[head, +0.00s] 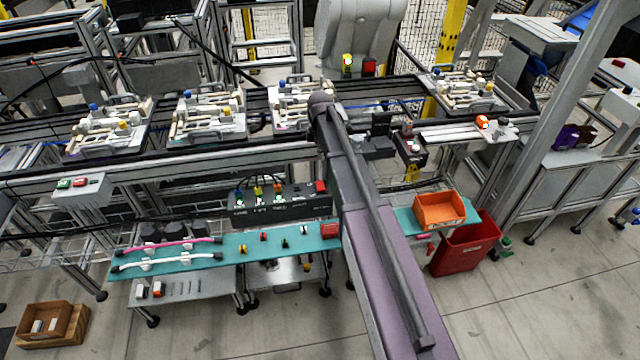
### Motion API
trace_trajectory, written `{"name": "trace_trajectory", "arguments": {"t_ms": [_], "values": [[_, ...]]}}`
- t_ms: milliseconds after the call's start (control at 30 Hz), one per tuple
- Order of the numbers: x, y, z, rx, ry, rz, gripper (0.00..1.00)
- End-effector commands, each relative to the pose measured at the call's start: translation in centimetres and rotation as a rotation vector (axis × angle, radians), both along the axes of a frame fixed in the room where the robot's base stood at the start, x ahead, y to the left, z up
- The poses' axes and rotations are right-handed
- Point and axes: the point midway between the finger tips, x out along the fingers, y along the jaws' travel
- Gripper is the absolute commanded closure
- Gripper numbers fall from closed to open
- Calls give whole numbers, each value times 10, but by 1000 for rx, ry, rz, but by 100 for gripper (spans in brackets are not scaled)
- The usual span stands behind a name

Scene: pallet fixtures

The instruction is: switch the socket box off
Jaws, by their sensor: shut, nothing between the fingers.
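The socket box (285,207) is a long black box on the lower level, left of my arm in the head view. Several colored plugs or lamps stand along its top: blue, yellow and orange. Small lit marks show on its front. A red block, which looks like its switch (320,186), sits at its right end, close to my arm. I cannot tell the switch's position. My arm reaches from the bottom edge up across the middle of the picture. I cannot make out my gripper; the arm seems to hide it.
A teal shelf (190,261) with cables and small parts lies in front of the socket box. Conveyor fixtures (207,116) stand behind it. An orange bin (440,210) and a red bin (465,245) stand to the right. A small control box (80,186) is at left.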

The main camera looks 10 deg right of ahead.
Motion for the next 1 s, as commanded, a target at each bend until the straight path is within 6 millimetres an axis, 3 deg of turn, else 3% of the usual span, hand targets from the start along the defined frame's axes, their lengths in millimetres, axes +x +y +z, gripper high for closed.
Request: {"name": "trace_trajectory", "arguments": {"t_ms": [367, 1000], "values": [[0, 0, -9, 0, 0, -1, 100], [0, 0, -55, 0, 0, -2, 100]]}}
